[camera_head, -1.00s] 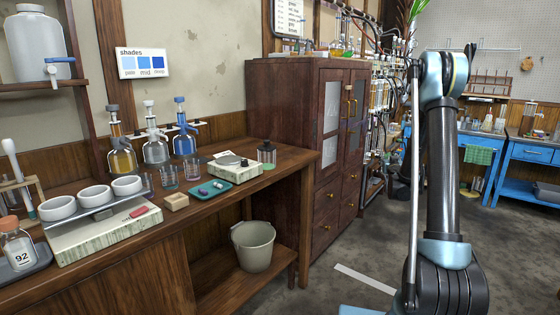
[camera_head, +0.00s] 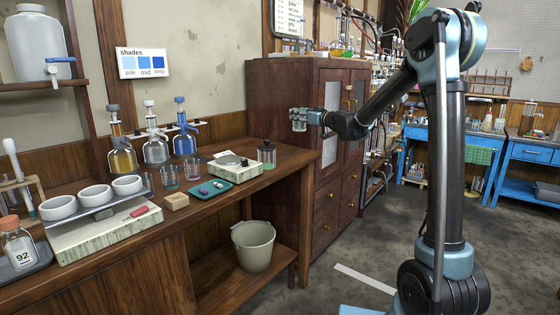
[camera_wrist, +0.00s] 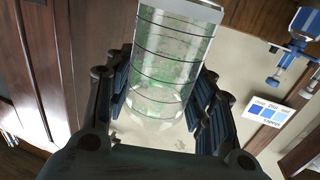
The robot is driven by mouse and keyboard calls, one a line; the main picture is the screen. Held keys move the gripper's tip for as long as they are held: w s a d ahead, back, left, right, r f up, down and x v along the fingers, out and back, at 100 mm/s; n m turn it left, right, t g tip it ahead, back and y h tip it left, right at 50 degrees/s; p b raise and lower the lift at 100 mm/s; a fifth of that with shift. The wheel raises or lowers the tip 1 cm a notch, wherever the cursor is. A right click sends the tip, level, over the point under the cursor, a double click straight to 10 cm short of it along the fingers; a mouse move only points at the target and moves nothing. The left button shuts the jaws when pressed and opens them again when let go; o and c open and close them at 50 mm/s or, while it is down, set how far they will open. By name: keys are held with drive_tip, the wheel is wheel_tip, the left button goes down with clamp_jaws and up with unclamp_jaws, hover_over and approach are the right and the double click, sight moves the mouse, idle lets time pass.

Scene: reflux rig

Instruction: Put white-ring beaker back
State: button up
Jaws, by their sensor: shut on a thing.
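My gripper (camera_head: 304,113) is shut on a clear glass beaker (camera_head: 299,124) and holds it in the air in front of the dark cabinet, above and beyond the bench's right end. In the wrist view the held beaker (camera_wrist: 168,65) lies between the two ribbed fingers (camera_wrist: 163,105). It shows dark graduation lines, a greenish see-through wall and a whitish edge at its upper end. I cannot tell for sure that this is the white ring. Small glass beakers (camera_head: 169,177) stand on the wooden bench (camera_head: 232,199), left of the hotplate.
A hotplate (camera_head: 233,167), a dark-lidded jar (camera_head: 266,153), a green tray (camera_head: 209,190) and a wooden block (camera_head: 177,202) crowd the bench. Dispenser bottles (camera_head: 155,148) stand behind. The tall cabinet (camera_head: 280,100) is close to my gripper. A bucket (camera_head: 254,246) sits on the lower shelf.

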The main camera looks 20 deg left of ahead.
drive_tip(key=s+a+r+n+g+y, duration=0.2)
drive_tip(key=s+a+g, duration=0.1)
drive_tip(key=s+a, duration=0.35)
drive_tip(key=shift+n, duration=0.3)
drive_tip(key=shift+s+a+f, duration=0.15)
drive_tip(key=shift+s+f, duration=0.2)
drive_tip(key=shift+f, duration=1.75)
drive_tip(key=shift+s+a+f, duration=0.2)
drive_tip(key=shift+s+f, duration=0.1)
drive_tip(key=shift+f, duration=1.8)
drive_tip(key=shift+s+a+f, duration=0.15)
drive_tip(key=shift+s+f, duration=0.2)
drive_tip(key=shift+f, duration=1.75)
drive_tip(key=o, duration=1.2)
drive_tip(key=v, duration=1.2)
drive_tip(key=shift+w, duration=0.15)
drive_tip(key=shift+d, duration=0.1)
